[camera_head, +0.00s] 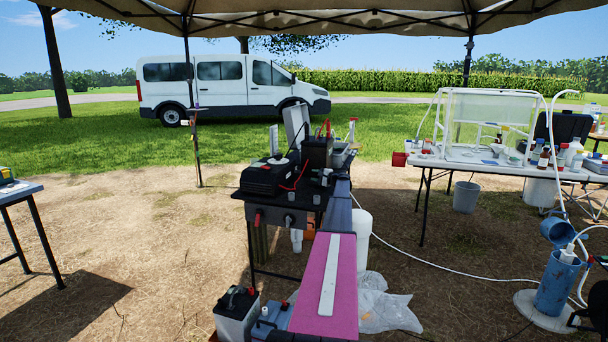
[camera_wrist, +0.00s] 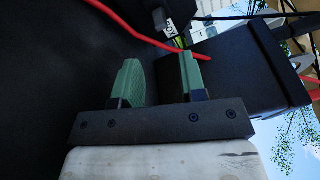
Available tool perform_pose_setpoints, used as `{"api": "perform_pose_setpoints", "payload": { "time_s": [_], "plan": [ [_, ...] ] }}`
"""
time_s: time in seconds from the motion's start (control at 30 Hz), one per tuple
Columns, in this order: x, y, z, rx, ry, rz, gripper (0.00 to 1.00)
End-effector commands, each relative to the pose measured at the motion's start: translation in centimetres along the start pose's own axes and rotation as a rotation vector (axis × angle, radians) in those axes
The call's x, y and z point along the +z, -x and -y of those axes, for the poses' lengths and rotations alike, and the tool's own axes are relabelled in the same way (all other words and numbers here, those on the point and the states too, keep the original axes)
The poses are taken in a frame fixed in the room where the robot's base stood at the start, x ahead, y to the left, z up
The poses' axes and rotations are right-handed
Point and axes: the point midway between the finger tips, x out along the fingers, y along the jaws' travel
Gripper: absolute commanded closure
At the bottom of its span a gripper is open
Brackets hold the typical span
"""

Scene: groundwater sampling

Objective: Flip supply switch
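In the wrist view my gripper (camera_wrist: 159,62) has its two green fingers apart, with nothing between them. A large dark surface fills the left of that view, close to the fingers. In the head view a black device (camera_head: 265,178) with a red lead stands on the dark table. A front panel with a red knob (camera_head: 258,217) sits below it. I cannot tell which part is the supply switch. My gripper is not distinct in the head view.
A red cable (camera_wrist: 145,37) crosses above the fingers in the wrist view, and a black box (camera_wrist: 240,70) is close at right. In the head view a battery (camera_head: 236,312) stands on the ground. A clear enclosure (camera_head: 490,125) stands on the right table. Open ground lies left.

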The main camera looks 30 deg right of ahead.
Motion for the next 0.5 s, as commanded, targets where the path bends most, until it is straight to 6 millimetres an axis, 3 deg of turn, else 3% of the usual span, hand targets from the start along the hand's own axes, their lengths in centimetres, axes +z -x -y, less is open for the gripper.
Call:
{"api": "perform_pose_setpoints", "payload": {
  "time_s": [0.5],
  "plan": [
    [-3.1, -0.2, 1.2, 0.144, -0.833, 0.166, 0.62]
  ]
}}
